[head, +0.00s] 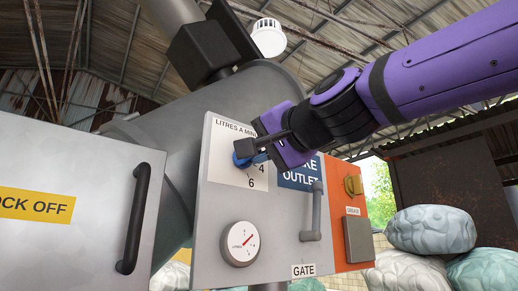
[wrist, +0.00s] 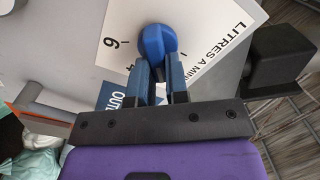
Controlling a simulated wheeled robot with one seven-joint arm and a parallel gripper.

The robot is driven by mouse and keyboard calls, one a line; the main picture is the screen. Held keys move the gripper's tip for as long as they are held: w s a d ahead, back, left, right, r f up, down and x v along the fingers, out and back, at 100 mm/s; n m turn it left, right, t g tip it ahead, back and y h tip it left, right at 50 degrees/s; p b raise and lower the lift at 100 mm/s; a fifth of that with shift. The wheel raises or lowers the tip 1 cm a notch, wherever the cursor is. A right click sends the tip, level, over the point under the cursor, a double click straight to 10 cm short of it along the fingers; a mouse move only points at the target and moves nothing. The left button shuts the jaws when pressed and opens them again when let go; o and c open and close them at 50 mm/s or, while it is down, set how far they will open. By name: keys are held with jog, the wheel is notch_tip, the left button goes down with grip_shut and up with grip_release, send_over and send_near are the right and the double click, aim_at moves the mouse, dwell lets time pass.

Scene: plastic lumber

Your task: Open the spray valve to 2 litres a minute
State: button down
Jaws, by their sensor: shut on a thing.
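The spray valve is a blue knob (wrist: 157,42) on a white dial plate (head: 238,178) headed "LITRES A MIN", where 4 and 6 can be read. In the head view the knob (head: 241,159) is partly hidden by my gripper (head: 262,157). My gripper is shut on the knob; in the wrist view its two blue fingers (wrist: 162,75) reach the knob's near side. The 2 mark and the knob's pointer cannot be made out. A round gauge (head: 240,243) marked in litres sits below the dial, with a red needle pointing up and right.
A grey pipe handle (head: 315,215) labelled "GATE" stands right of the dial. An orange panel (head: 349,205) with a yellow knob (head: 353,185) is further right. A grey door with a black handle (head: 134,218) is at left. Pale sacks (head: 430,229) lie at right.

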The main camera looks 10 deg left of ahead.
jog(key=c, duration=1.1)
grip_release()
jog(key=shift+s, duration=0.1)
jog(key=v, duration=1)
jog(key=shift+s+d, duration=0.15)
jog(key=shift+d, duration=0.15)
